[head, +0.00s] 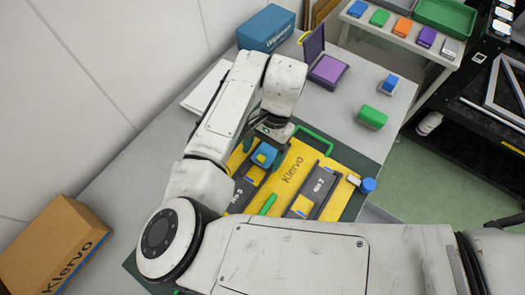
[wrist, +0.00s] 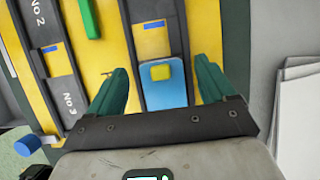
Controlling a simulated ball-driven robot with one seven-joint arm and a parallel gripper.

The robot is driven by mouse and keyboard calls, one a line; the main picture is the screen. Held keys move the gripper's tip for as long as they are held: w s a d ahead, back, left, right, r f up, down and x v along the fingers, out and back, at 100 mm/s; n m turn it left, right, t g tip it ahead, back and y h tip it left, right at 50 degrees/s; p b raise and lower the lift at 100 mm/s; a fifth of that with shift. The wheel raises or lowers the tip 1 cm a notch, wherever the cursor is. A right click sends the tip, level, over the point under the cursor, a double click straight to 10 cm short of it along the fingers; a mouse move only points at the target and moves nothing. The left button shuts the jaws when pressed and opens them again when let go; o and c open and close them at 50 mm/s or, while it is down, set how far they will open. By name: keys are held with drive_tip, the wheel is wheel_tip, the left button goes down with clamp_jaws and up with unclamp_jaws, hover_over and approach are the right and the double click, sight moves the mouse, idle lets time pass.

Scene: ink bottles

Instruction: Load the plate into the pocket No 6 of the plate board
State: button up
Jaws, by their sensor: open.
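The yellow plate board (head: 290,170) lies on the table with dark grey pockets in it. A blue plate with a yellow square (wrist: 163,90) lies at one dark grey pocket (wrist: 152,22); whether it is fully seated I cannot tell. In the head view this blue plate (head: 262,156) is partly covered by my gripper. My gripper (wrist: 163,68) is open, with one green finger on each side of the plate and visible gaps. The number of this pocket is hidden in the wrist view; in the head view a label nearby (head: 240,193) looks like No 5 but is small.
Pockets No 2 (wrist: 45,30) and No 3 (wrist: 70,98) lie beside it. A green handle (wrist: 89,18) stands on the board and a blue knob (wrist: 27,145) is at its edge. A purple box (head: 328,71) and a green block (head: 372,117) stand behind.

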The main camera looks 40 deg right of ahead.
drive_tip(key=v, duration=1.1)
drive_tip(key=shift+d+r, duration=0.2)
drive_tip(key=shift+r, duration=0.05)
